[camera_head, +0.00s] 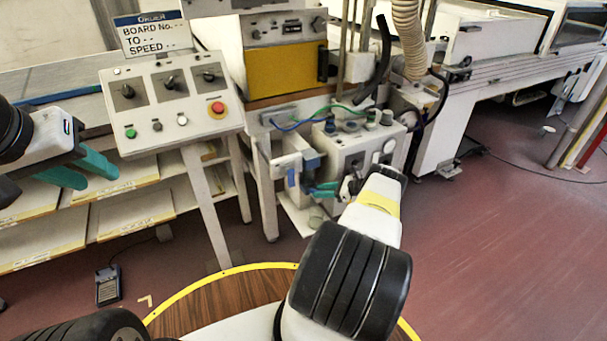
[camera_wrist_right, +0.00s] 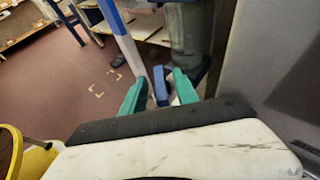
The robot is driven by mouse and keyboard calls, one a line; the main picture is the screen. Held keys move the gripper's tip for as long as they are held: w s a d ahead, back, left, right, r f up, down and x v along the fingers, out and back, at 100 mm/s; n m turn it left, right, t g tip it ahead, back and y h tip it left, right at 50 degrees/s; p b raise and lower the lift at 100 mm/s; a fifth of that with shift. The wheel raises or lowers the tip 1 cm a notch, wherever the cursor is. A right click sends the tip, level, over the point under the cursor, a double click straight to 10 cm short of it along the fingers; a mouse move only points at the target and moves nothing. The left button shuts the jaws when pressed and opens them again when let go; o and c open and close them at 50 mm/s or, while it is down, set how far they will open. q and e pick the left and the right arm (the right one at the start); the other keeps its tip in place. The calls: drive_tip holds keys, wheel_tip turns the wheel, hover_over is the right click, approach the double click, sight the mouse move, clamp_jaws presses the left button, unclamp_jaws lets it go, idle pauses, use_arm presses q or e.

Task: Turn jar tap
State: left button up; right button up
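The jar is a grey-green cylinder (camera_wrist_right: 190,35) at the top of the right wrist view. In the head view its bluish side (camera_head: 311,160) shows just beyond the right gripper. A small blue piece, apparently the tap (camera_wrist_right: 160,86), stands below the jar. My right gripper (camera_wrist_right: 160,82) has its green fingers on either side of this piece, with gaps visible beside it. In the head view the right gripper (camera_head: 313,190) is small and partly hidden by my wrist. My left gripper (camera_head: 100,179) is open and empty, in front of the shelves at the left.
A white pump cabinet (camera_head: 355,145) stands right beside the jar. A blue-and-white post (camera_wrist_right: 120,38) is close to the left finger. A control panel (camera_head: 170,100) with a red button is at the left.

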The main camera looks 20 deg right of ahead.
drive_tip(key=v, duration=0.7)
drive_tip(key=shift+s+d, duration=0.2)
drive_tip(key=shift+s, duration=0.05)
drive_tip(key=shift+r, duration=0.1)
